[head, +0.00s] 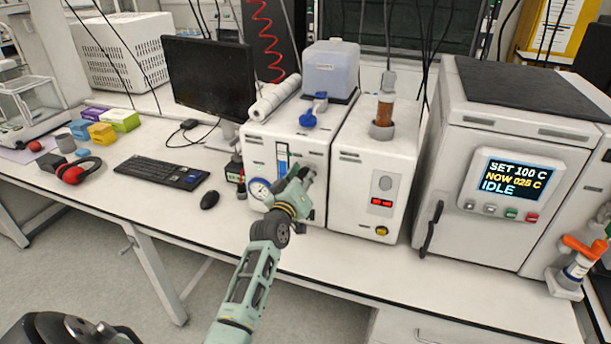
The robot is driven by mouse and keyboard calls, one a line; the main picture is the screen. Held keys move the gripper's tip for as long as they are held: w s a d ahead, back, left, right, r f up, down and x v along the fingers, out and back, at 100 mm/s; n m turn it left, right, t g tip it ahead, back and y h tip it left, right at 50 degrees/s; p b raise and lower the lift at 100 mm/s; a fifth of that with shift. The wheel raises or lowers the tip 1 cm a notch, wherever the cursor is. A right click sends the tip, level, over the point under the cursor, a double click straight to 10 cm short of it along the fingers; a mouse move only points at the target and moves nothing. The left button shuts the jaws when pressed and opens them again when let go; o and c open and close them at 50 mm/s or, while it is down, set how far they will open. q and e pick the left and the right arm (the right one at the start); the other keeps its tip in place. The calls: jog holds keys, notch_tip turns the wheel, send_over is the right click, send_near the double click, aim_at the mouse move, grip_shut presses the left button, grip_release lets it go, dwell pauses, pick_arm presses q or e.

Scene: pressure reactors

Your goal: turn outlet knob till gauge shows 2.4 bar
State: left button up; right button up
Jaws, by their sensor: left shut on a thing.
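My left gripper (303,183) is at the front of the white unit (312,135) in the middle of the bench. It is shut on the outlet knob (310,172), a small grey knob on the lower right of that front, mostly hidden by the fingers. The round gauge (259,189) with a blue rim sits low on the same front, left of the gripper. Its needle and scale are too small to read. My right gripper is not in view.
An oven (510,150) is further right. A mouse (210,199), keyboard (162,172) and monitor (208,80) are on the left. The bench's front strip is mostly clear.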

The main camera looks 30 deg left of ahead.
pick_arm(q)
jog(key=shift+d+m, duration=0.15)
jog(key=shift+m, duration=0.85)
jog(key=o, duration=0.8)
jog(key=shift+o, duration=1.1)
jog(key=shift+w+d, duration=0.1)
jog(key=shift+d, duration=0.1)
